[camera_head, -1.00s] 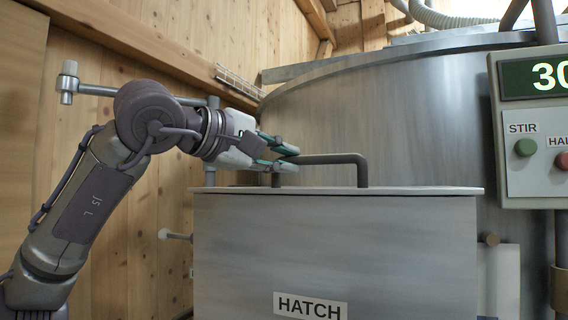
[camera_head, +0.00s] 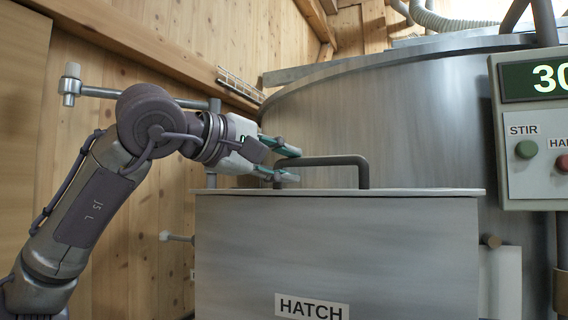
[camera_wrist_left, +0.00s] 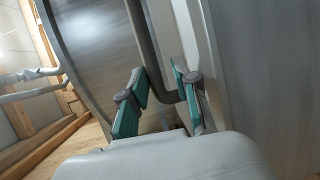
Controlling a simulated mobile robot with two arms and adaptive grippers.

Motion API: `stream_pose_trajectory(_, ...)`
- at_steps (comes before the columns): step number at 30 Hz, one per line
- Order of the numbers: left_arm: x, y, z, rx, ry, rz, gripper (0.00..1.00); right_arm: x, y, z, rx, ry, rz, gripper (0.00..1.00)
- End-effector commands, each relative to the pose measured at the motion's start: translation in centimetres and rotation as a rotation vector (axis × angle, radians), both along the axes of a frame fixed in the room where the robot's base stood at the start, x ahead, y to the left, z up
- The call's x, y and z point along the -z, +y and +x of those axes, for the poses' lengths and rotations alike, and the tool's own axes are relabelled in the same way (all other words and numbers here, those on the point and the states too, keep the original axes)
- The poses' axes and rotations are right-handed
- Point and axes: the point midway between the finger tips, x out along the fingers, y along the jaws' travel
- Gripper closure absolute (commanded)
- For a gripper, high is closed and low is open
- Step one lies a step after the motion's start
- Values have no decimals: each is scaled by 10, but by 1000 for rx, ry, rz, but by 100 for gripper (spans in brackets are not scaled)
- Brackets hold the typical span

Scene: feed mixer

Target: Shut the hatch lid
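The hatch lid (camera_head: 420,192) is a thin grey plate lying level along the top of the hatch box (camera_head: 340,240), which bears a HATCH label. I see no gap between lid and box from this low angle. A dark bent-bar handle (camera_head: 335,160) stands on the lid. My left gripper (camera_head: 297,164) is at the handle's left end, its green-padded fingers spread apart. In the left wrist view, the handle (camera_wrist_left: 148,45) bends down between the parted fingers (camera_wrist_left: 160,85); I see no firm clamp on it. My right gripper is out of view.
A large steel mixer drum (camera_head: 430,120) rises behind the hatch. A control panel (camera_head: 530,165) with a green STIR button, a red button and a display stands at right. A wooden wall (camera_head: 140,250) is at left. A wire rack (camera_head: 238,80) hangs behind my arm.

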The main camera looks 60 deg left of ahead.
Motion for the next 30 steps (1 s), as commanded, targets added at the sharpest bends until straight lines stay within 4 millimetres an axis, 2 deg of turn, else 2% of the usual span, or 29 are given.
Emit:
stream_pose_trajectory(5, -4, -5, -16, -1, -3, 0, 73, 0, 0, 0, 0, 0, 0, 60)
stream_pose_trajectory(12, -13, -19, -64, -1, -5, 1, 73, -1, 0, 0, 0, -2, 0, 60)
stream_pose_trajectory(18, -18, -30, -97, -2, -2, -1, 73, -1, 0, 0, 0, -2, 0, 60)
stream_pose_trajectory(24, -20, -35, -112, 0, 0, 0, 73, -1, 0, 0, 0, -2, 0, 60)
stream_pose_trajectory(30, -20, -35, -113, 0, 0, 0, 73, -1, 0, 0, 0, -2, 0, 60)
